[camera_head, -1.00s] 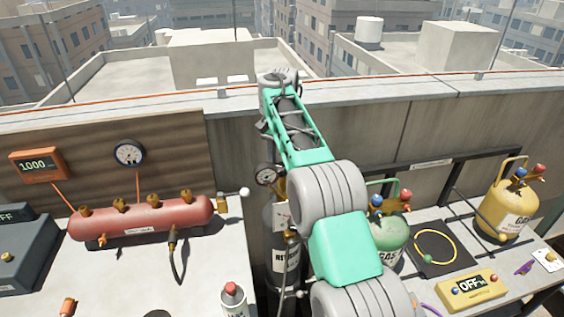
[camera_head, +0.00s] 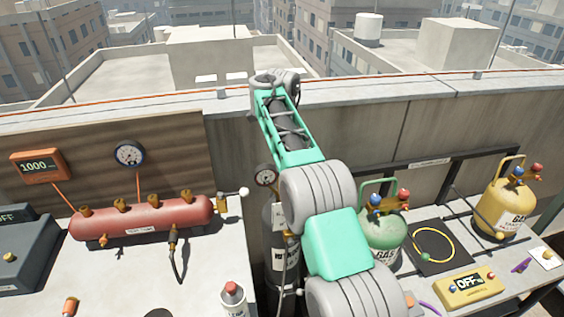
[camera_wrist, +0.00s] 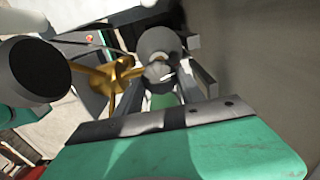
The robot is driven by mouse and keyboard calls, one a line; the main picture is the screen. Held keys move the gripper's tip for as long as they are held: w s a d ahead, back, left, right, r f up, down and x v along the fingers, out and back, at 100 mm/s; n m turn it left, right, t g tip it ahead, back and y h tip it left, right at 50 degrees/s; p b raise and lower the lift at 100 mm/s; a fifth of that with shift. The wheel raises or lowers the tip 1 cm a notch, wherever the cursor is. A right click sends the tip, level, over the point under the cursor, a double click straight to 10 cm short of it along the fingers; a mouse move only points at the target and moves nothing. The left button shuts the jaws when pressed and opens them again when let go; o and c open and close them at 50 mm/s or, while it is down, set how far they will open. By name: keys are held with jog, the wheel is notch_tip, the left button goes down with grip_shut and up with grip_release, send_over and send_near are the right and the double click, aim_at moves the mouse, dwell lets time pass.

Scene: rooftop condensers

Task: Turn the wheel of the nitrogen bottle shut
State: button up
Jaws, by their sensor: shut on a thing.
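The nitrogen bottle (camera_head: 278,255) is a dark cylinder with a pale label, standing in the gap between the two tables. Its round gauge (camera_head: 265,175) shows just left of my arm. My arm hides the bottle's top and wheel in the head view, and my gripper is hidden there too. In the wrist view my gripper (camera_wrist: 162,72) is shut on the dark round wheel (camera_wrist: 155,41), which sits between its fingers. The brass valve (camera_wrist: 108,76) is beside the fingers on the left. A large dark round part (camera_wrist: 36,68) fills the left edge.
A red manifold (camera_head: 140,218) lies on the left table, with a spray can (camera_head: 233,298) near its front edge. A green gas bottle (camera_head: 383,230) and a yellow one (camera_head: 502,208) stand on the right. The parapet wall (camera_head: 400,135) runs close behind.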

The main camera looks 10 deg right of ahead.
jog(key=shift+a+m, duration=0.1)
jog(key=shift+m, duration=1.2)
jog(key=o, duration=1.4)
jog(key=shift+c, duration=0.2)
jog(key=shift+r, duration=0.1)
notch_tip(320, 180, up, 8)
jog(key=p, duration=0.6)
jog(key=shift+p, duration=0.35)
jog(key=shift+f, duration=0.2)
